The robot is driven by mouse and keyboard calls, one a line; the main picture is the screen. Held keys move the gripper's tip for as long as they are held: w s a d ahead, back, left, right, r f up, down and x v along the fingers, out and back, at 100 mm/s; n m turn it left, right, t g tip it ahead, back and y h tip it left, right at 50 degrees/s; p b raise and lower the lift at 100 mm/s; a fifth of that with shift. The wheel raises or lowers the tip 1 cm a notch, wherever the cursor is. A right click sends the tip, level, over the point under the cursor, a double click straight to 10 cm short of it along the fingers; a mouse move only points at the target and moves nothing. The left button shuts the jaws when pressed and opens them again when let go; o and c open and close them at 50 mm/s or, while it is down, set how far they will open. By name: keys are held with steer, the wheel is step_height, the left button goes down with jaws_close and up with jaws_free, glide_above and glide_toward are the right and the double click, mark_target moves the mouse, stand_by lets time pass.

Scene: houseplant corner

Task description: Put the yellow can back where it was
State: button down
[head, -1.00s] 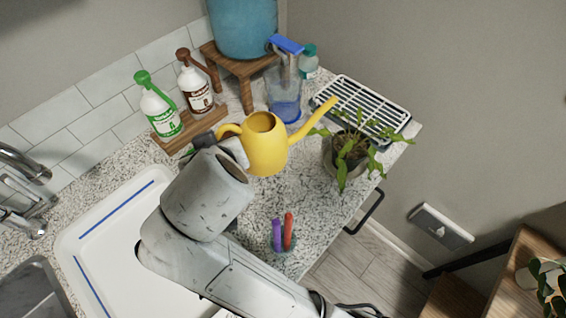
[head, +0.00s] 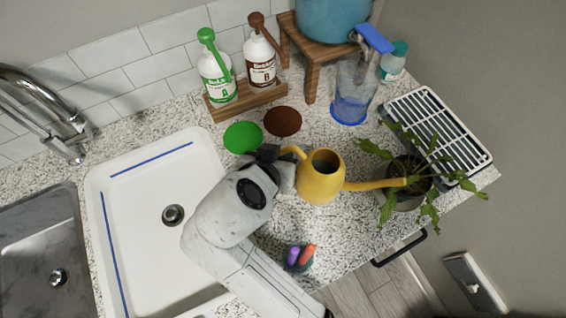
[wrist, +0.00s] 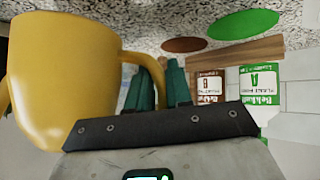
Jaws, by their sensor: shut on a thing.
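The yellow can (head: 320,180) is a watering can with a long spout. It is upright in the head view, its spout reaching right to the potted plant (head: 405,185). My gripper (head: 284,168) is shut on the can's handle, on its left side. In the wrist view, the can (wrist: 60,75) fills the left, and the dark green fingers of my gripper (wrist: 160,85) are at its handle. A green disc (head: 243,137) and a brown disc (head: 282,121) lie bare on the counter behind the can. I cannot tell how high the can is above the counter.
Bottles A (head: 217,80) and B (head: 262,60) stand on a wooden tray (head: 245,100) at the back. The white sink (head: 150,230) is left.

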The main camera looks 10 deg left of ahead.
steer(key=shift+f, duration=2.1)
steer(key=c, duration=1)
jaws_free()
steer(key=shift+s, duration=0.1)
steer(key=v, duration=1.2)
